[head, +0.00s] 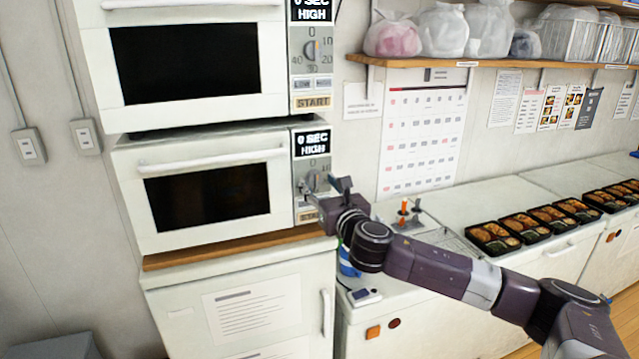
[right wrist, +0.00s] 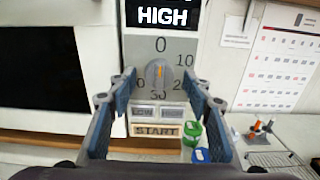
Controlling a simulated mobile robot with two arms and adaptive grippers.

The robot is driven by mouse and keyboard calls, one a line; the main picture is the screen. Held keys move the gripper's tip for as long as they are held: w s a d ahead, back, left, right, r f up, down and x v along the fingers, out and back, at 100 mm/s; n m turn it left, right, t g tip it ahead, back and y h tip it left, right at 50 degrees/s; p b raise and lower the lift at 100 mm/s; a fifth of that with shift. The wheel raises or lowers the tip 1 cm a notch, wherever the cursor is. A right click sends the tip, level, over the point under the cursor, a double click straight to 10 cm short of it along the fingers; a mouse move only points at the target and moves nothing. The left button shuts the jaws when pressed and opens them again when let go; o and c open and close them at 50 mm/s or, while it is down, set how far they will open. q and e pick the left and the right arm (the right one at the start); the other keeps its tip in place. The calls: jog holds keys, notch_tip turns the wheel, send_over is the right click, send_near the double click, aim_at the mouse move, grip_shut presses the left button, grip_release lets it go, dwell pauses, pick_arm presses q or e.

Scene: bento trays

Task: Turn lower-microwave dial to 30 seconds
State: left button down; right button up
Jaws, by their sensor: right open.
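The lower microwave (head: 135,200) is white with a dark door window and stands under a second microwave. Its display (head: 312,143) reads 0 SEC HIGH. In the right wrist view its grey round dial (right wrist: 158,75) has an orange mark near the 0 at the top, with 10, 20 and 30 around it. My right gripper (head: 325,192) is at the control panel; in the right wrist view its open fingers (right wrist: 159,82) stand on either side of the dial, with a gap to each side. In the head view the gripper partly hides the dial. My left gripper is not in view.
Below the dial are the LOW and HIGH buttons (right wrist: 158,111) and the START button (right wrist: 156,131). The upper microwave (head: 90,60) has its own panel. Bento trays (head: 490,238) line the counter at right. A shelf (head: 430,63) with bags hangs above.

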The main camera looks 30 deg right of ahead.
jog(key=c, duration=1.1)
jog(key=shift+c, duration=0.2)
